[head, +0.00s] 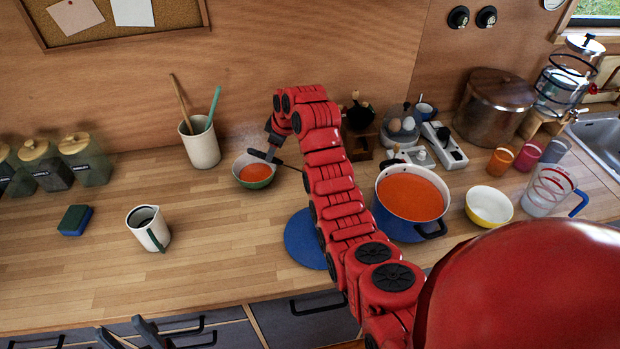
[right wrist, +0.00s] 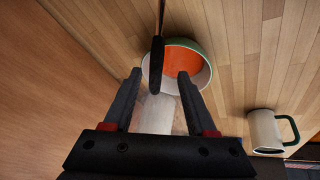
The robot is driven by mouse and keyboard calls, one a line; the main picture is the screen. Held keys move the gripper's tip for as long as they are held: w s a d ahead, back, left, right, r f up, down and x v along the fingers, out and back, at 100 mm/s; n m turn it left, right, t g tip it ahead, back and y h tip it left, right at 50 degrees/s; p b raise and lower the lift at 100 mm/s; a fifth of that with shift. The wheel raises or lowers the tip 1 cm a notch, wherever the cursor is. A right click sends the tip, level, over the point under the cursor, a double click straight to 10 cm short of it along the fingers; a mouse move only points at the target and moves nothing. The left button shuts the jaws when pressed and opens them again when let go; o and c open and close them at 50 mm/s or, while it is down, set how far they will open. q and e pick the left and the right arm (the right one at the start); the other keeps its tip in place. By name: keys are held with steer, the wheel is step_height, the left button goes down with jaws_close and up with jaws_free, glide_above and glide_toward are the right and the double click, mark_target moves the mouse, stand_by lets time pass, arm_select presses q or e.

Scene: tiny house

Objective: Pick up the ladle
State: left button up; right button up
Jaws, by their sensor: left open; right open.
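The ladle shows in the right wrist view as a dark handle (right wrist: 156,65) with a thin stem running up out of the picture. In the head view a thin dark piece of it (head: 291,167) shows beside the green-rimmed bowl (head: 256,183). Its head is hidden or out of view. My right gripper (head: 266,155) is over that bowl, and in its wrist view the open fingers (right wrist: 159,74) are on either side of the handle without closing on it. My left gripper (head: 122,327) is open and empty at the bottom left, by the counter's front edge.
The bowl's orange contents (right wrist: 180,60) lie beyond the handle. A blue pot (head: 410,200) of orange soup stands right of my arm, by a yellow bowl (head: 489,207). A blue round mat (head: 303,240) is partly behind my arm. A white mug (head: 148,230) stands left; counter there is mostly clear.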

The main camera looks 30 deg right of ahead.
steer(key=p+x, duration=0.1)
steer(key=x, duration=0.1)
steer(key=p+x, duration=0.2)
steer(key=shift+w, duration=0.45)
steer(key=shift+w+f, duration=0.15)
steer(key=shift+f, duration=0.35)
jaws_close()
stand_by(0.8)
